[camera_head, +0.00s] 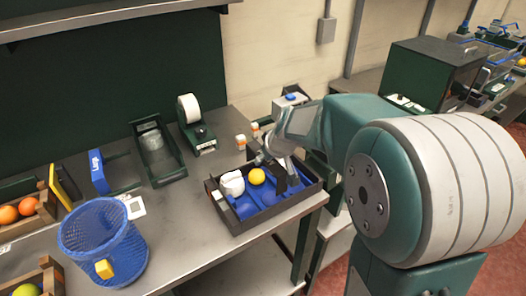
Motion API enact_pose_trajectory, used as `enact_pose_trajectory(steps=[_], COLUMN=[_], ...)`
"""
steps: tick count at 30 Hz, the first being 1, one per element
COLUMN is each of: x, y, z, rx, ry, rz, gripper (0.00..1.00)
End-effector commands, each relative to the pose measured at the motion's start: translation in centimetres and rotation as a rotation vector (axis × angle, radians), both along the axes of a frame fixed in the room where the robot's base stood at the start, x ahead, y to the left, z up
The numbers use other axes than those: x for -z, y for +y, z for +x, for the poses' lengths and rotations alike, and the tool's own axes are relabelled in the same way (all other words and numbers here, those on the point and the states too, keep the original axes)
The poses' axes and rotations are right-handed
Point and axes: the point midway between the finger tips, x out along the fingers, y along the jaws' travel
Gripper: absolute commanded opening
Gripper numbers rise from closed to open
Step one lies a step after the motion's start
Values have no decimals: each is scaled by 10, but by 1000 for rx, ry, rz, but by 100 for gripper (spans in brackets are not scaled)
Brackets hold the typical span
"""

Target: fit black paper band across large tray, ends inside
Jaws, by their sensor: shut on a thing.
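The large tray (236,228) is dark and boxy, with a blue cupped insert, and sits at the table's front right corner. A yellow-orange fruit (257,176) and a white wrapped item (232,184) lie in its back left part; blue cups in front and to the right look empty. My gripper (284,180) points down over the tray's right half, shut on a dark strip (293,171) that looks like the black paper band. The strip is small and partly merged with the dark fingers, so I cannot tell whether its ends touch the tray.
A blue mesh basket (100,240) with a yellow tag stands left of the tray. Behind are a narrow dark tray (161,158), a tape dispenser (196,125) and small orange-white containers (241,142). Fruit crates (30,220) are far left. Bare table lies between basket and tray.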

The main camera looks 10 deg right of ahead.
Motion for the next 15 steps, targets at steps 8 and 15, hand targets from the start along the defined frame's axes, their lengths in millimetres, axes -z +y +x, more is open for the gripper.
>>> enact_pose_trajectory(steps=[8,15], x=[25,42], y=[4,2], z=[0,0], rx=[-1,-1], ry=[3,2], rz=[-1,-1], gripper=[22,22])
